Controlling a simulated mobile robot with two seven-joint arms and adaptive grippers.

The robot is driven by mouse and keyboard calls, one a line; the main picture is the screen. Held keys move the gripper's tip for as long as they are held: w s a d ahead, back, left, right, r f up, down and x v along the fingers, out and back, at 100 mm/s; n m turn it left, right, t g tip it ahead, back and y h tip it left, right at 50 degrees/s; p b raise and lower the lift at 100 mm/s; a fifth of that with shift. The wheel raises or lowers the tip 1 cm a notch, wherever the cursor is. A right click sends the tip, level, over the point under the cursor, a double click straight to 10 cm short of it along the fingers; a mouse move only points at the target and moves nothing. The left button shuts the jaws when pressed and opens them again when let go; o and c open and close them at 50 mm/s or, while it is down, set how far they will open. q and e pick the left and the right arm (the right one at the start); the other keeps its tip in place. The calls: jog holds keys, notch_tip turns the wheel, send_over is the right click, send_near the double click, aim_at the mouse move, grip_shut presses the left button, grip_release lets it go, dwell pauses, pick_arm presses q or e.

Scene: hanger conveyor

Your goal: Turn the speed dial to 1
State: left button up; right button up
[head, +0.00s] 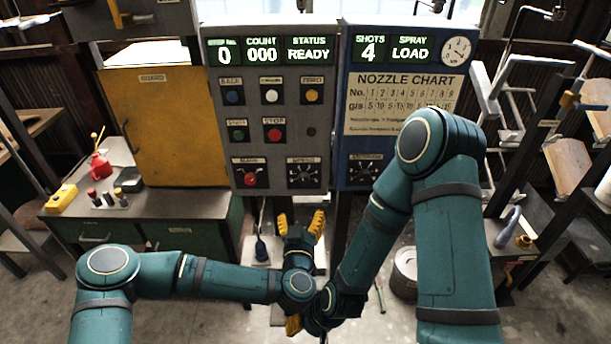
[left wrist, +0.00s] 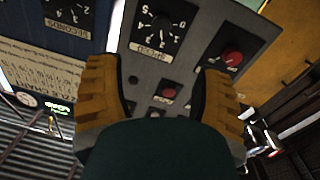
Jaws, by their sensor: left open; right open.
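The speed dial (head: 303,174) is a black knob with a white numbered scale, low on the grey control panel (head: 221,110). In the left wrist view the dial (left wrist: 161,32) appears upside down, above the gap between the fingers; I cannot read its setting with certainty. My left gripper (head: 301,222) is open and empty, below the panel and beneath the dial. Its yellow fingers frame the left wrist view (left wrist: 165,90) and are apart from the dial. My right gripper (head: 293,325) is lower, mostly hidden behind the arm links, with only a yellow part showing.
A red main switch (head: 250,180) sits left of the dial. The red stop button (head: 274,134) is above. A blue panel (head: 355,120) with another dial (head: 365,172) stands to the right. A yellow guard cabinet (head: 165,125) and workbench are left. My arms cross close together below the panel.

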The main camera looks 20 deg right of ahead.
aim_at(304, 181)
pick_arm(q)
jog(key=x, duration=1.3)
jog(key=shift+w+d, duration=0.1)
jog(key=shift+w, duration=0.3)
grip_shut()
